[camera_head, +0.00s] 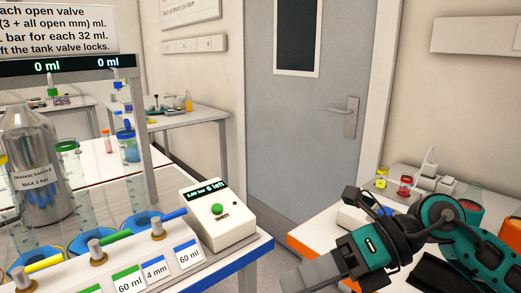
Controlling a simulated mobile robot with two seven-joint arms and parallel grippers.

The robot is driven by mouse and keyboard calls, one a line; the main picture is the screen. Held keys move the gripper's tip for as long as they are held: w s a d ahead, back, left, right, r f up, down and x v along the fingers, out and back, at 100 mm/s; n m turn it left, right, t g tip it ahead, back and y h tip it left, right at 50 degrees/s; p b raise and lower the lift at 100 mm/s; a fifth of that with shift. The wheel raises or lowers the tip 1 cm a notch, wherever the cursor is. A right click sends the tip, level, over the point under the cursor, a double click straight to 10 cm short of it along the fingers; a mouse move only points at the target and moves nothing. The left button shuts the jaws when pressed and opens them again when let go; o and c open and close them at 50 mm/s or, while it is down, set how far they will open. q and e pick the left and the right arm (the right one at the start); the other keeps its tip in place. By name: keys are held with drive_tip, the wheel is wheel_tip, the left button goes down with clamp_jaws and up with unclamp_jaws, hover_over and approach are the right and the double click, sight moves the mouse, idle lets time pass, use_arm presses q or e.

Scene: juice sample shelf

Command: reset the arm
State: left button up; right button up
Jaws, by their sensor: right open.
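My right arm, teal and black, comes in from the right. Its right gripper (322,238) is open and empty, over the near edge of the right-hand table (312,222). It is apart from the juice station on the left. My left gripper is not in view.
At left a tabletop holds a steel tank (29,165) labelled orange sample, a valve rail with coloured levers (112,240) and a white control box (218,216) with a green button. Small red and yellow jars (381,177) stand behind my right arm. Floor shows between the tables, before a grey door (310,125).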

drive_tip(key=w+d+f+m+t, duration=0.25)
drive_tip(key=m+t, duration=0.65)
drive_tip(key=m, duration=0.5)
drive_tip(key=w+d+f+m+t, duration=0.1)
drive_tip(key=w+f+m+t, duration=0.25)
drive_tip(key=m+t, duration=0.8)
drive_tip(key=s+d+f+m+g+h, duration=0.1)
drive_tip(key=d+f+m+h, duration=0.15)
drive_tip(key=f+m, duration=0.3)
drive_tip(key=s+d+f+m+g+h, duration=0.1)
drive_tip(key=d+f+m+h, duration=0.1)
drive_tip(key=f+m+h, duration=0.3)
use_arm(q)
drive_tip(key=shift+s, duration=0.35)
use_arm(e)
drive_tip(key=s+d+f+m+g+h, duration=0.1)
drive_tip(key=s+f+m+g, duration=0.1)
drive_tip(key=s+f, duration=0.3)
drive_tip(key=s+d+f+m+g+h, duration=0.2)
drive_tip(key=s+f, duration=0.4)
drive_tip(key=f, duration=0.4)
drive_tip(key=shift+d+f+m+g, duration=0.2)
drive_tip(key=shift+f+m+g, duration=0.3)
drive_tip(key=shift+g, duration=0.65)
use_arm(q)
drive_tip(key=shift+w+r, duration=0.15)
use_arm(e)
drive_tip(key=shift+r+h, duration=0.2)
drive_tip(key=shift+h, duration=0.05)
